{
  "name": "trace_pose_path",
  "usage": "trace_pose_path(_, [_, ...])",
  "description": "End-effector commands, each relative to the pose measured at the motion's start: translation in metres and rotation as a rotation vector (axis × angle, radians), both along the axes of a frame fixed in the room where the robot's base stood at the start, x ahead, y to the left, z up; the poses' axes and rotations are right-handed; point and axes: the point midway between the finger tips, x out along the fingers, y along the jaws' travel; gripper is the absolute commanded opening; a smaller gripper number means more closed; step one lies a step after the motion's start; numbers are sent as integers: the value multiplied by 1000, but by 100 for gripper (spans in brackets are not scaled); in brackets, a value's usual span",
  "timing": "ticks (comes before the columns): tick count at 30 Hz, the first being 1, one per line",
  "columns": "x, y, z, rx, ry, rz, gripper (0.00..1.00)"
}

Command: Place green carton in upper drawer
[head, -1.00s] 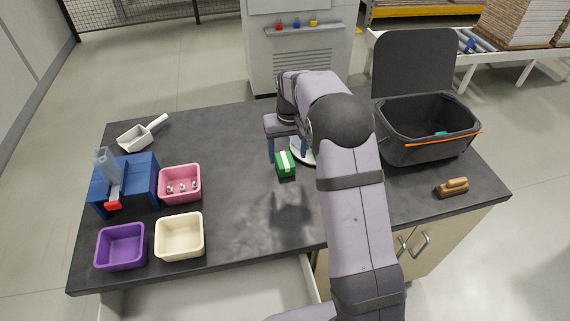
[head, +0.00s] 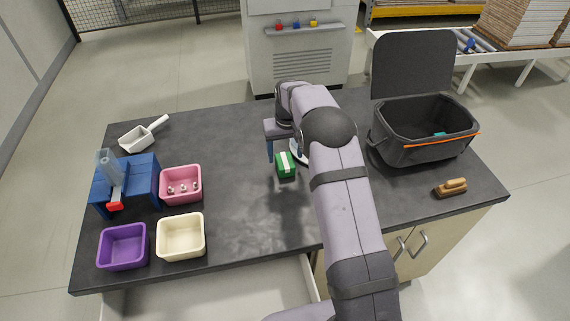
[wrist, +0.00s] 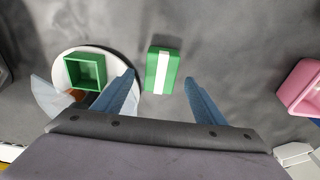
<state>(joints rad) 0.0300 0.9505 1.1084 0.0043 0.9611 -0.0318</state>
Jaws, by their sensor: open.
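The green carton (head: 285,166), with a white stripe, stands on the dark worktop near its middle. In the wrist view the green carton (wrist: 162,70) lies between and just beyond the fingertips, with a gap on either side. My gripper (wrist: 160,84) is open and empty. In the head view my gripper (head: 283,148) is above and behind the carton, its far finger hidden by my arm. An upper drawer (head: 220,288) is pulled out below the front edge of the worktop; its inside looks pale and only part of it shows.
A white plate (wrist: 62,68) with a green open box (wrist: 86,72) is beside the carton. Pink (head: 180,198), cream (head: 180,251) and purple (head: 123,260) bins stand at left, near a blue stand (head: 138,170). A dark open bag (head: 424,151) and a brush (head: 452,188) are at right.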

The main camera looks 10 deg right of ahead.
Motion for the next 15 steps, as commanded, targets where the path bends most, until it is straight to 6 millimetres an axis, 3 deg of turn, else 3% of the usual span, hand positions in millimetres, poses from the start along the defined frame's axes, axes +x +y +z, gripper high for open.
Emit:
trace_pose_path(9, [2, 1, -35, 0, 3, 0, 65])
trace_pose_path(15, [4, 1, -46, 0, 1, 0, 65])
